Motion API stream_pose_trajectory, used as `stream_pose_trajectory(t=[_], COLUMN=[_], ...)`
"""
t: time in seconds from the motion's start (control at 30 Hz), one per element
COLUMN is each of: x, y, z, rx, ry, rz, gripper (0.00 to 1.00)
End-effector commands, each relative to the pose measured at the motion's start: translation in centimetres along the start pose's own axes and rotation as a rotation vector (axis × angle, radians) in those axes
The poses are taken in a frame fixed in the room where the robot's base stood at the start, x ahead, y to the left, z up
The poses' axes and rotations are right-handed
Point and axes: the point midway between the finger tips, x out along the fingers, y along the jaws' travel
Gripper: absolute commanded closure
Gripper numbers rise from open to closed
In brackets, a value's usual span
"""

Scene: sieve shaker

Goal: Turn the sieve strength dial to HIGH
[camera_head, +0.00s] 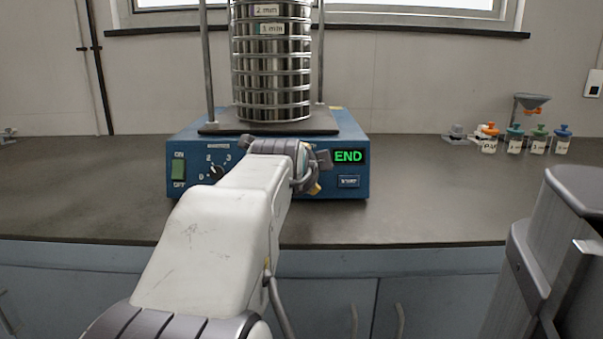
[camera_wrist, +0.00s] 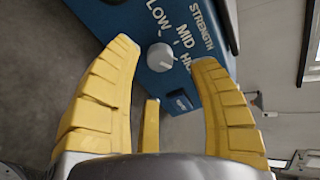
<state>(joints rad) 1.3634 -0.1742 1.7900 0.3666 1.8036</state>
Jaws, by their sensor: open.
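The strength dial (camera_wrist: 160,57) is a round light-grey knob on the blue front panel of the sieve shaker (camera_head: 190,190). In the wrist view the labels LOW, MID and a partly covered HIGH curve around it under the word STRENGTH. I cannot tell for sure which label it points to. My gripper (camera_wrist: 165,54) is open, its yellow fingers spread to either side of the dial in the picture; contact does not show. In the head view my arm hides the dial, and only a bit of yellow finger (camera_head: 314,189) shows.
The shaker carries a steel sieve stack (camera_head: 272,70) between two rods. Its panel has a green switch (camera_head: 179,170), a black numbered dial (camera_head: 216,173) and a green END display (camera_head: 348,156) above a button (camera_head: 349,181). Small jars (camera_head: 514,140) stand far right; the counter (camera_head: 430,195) between is clear.

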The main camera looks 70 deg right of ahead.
Motion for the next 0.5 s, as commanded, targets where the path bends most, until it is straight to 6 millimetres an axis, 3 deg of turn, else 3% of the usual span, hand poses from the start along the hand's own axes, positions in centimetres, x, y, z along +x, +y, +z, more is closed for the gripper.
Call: stream_pose_trajectory(t=[0.2, 0.5], x=[-3.7, -6.6], y=[0.0, 0.0], z=[0.0, 0.0], rx=[0.000, 0.000], ry=[0.000, 0.000], rz=[-0.003, -0.001], gripper=[0.45, 0.45])
